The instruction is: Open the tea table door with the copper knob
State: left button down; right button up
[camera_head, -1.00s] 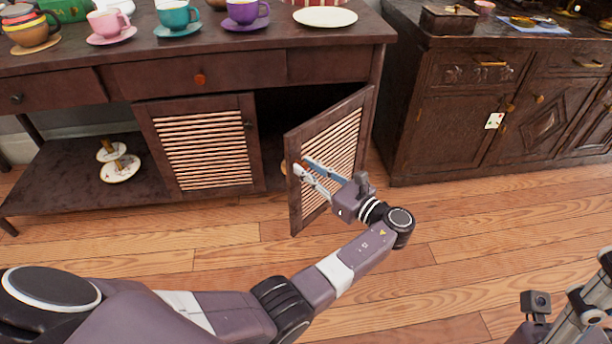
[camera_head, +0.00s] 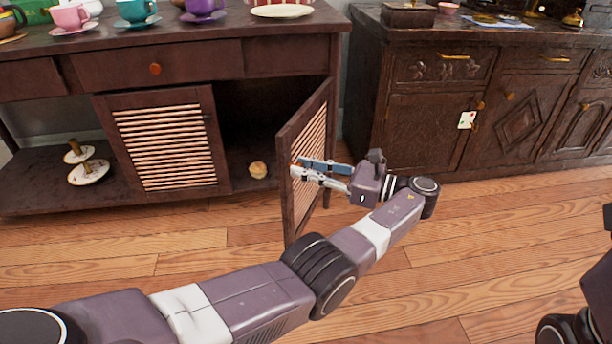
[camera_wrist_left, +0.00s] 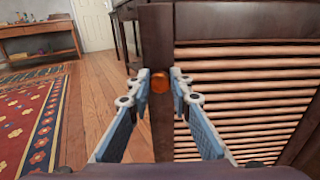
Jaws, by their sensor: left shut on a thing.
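The tea table (camera_head: 100,75) is dark wood. Its right slatted door (camera_head: 298,214) stands swung well open toward me, showing a dark interior. The door also fills the right of the left wrist view (camera_wrist_left: 158,35). The orange-copper knob (camera_wrist_left: 160,82) sits on the door's free-edge frame in the left wrist view, between the tips of my left gripper (camera_wrist_left: 160,86). My left gripper (camera_head: 296,168) is shut on this knob, with its fingers reaching from the right across the door's face in the head view. My right gripper is out of frame.
The left slatted door (camera_head: 168,145) is closed. A round beige item (camera_head: 258,170) lies inside the open compartment. Cups and plates (camera_head: 282,10) stand on the tabletop. A carved cabinet (camera_head: 425,130) stands to the right. The wooden floor (camera_head: 480,240) in front is clear.

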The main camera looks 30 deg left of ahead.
pick_arm(q)
jog(key=shift+d, duration=0.2)
dwell(0.3)
jog(key=c, duration=2)
grip_release()
jog(key=shift+c, duration=0.2)
notch_tip(320, 180, up, 10)
jog(key=shift+c, duration=0.4)
